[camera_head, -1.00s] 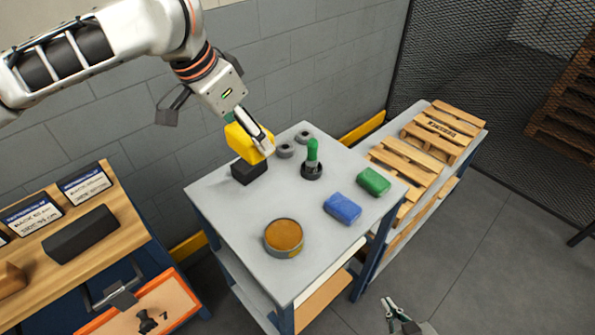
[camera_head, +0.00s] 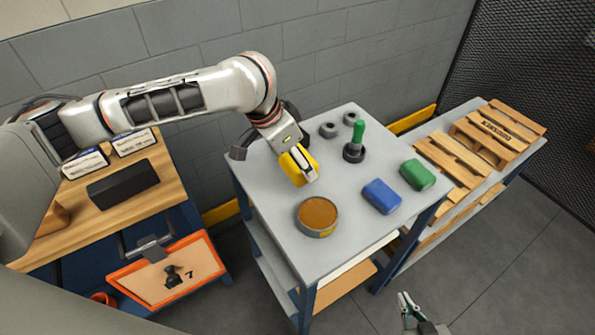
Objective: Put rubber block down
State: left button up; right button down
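A yellow block (camera_head: 293,168), which I take for the rubber block, is at my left gripper (camera_head: 303,164). One grey finger lies across its near face; the far finger is hidden behind it. The gripper looks shut on it, tilted, over the left part of the grey table (camera_head: 262,178). I cannot tell whether the block touches the tabletop. A blue block (camera_head: 381,196) and a green block (camera_head: 418,174) lie on the right side of the table. My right gripper (camera_head: 410,308) is empty at the bottom edge, low and partly cut off; its opening is unclear.
A round tin with brown contents (camera_head: 317,214) stands in front of the yellow block. A green-handled tool in a black base (camera_head: 355,145) and dark rings (camera_head: 328,130) stand behind. Pallets (camera_head: 490,140) lie at right. A wooden bench (camera_head: 165,185) holds a black block (camera_head: 124,184).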

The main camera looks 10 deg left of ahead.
pick_arm(q)
notch_tip(320, 180, down, 3)
jog(key=shift+f+b, duration=0.15)
jog(key=shift+b, duration=0.15)
jog(key=shift+f, duration=0.4)
pick_arm(e)
jog(key=shift+w+a+r, duration=0.1)
jog(key=shift+a+r, duration=0.05)
jog(key=shift+r, duration=0.05)
pick_arm(q)
jog(key=o, duration=1.3)
jog(key=shift+f, duration=0.1)
jog(key=shift+o, duration=0.3)
pick_arm(e)
jog(key=shift+s+f, duration=0.2)
jog(key=shift+f, duration=0.4)
